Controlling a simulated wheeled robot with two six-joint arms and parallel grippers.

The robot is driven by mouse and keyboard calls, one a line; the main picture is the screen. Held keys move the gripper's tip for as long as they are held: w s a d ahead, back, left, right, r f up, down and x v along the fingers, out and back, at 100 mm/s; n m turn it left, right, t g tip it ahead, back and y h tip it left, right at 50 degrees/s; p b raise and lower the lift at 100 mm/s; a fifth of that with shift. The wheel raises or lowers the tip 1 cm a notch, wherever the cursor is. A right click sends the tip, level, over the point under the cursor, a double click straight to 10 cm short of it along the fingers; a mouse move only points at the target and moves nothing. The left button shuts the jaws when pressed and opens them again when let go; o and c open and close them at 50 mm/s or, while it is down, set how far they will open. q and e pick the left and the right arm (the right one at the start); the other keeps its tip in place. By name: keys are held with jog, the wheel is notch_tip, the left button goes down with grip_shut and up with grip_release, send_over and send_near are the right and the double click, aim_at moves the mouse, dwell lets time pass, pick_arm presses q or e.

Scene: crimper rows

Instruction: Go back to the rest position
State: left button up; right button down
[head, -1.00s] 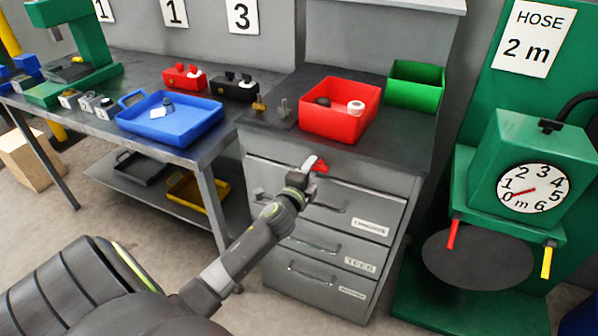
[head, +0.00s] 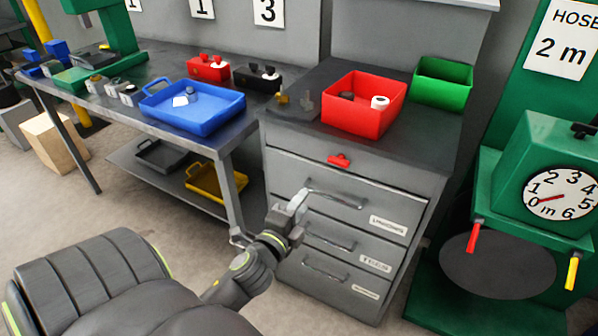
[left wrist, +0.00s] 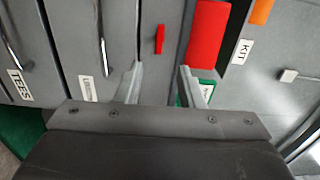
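My left gripper (head: 297,204) is in front of the grey drawer cabinet (head: 290,180), near the upper drawer handle in the picture. In the left wrist view the two fingers of the left gripper (left wrist: 162,84) stand apart with nothing between them. A red knob-like piece (head: 340,160) sits at the top front of the cabinet, apart from the gripper. It also shows beyond the fingers in the left wrist view (left wrist: 159,39). My right gripper is not in view.
A red bin (head: 355,118) and a green bin (head: 441,84) stand on the cabinet. A blue tray (head: 205,119) lies on the workbench to the left. The green hose machine (head: 530,170) stands at the right. Open floor lies before the bench.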

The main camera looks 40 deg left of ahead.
pick_arm(q)
jog(key=shift+s, duration=0.1)
dwell(0.5)
jog(key=s+a+f+n+g+h, duration=0.1)
jog(key=s+f+n+g, duration=0.3)
jog(key=f, duration=1.2)
jog(key=s+a+f+n+g, duration=0.1)
jog(key=s+f+n+g, duration=0.25)
jog(key=f, duration=1.25)
jog(key=s+d+f+n+g, duration=0.2)
jog(key=s+f+g, duration=0.1)
jog(key=s+f, duration=0.4)
jog(key=s+d+f+n+g+h, duration=0.1)
jog(key=s+d+f+n+g, duration=0.1)
jog(key=s+f, duration=0.5)
jog(key=s+d+f+n+g+h, duration=0.1)
jog(key=s+f, duration=0.5)
jog(key=s, duration=0.8)
jog(key=d+n+g, duration=0.1)
jog(key=n+g, duration=0.1)
jog(key=n, duration=0.1)
jog(key=shift+d+f+g, duration=0.35)
jog(key=shift+d+f, duration=0.05)
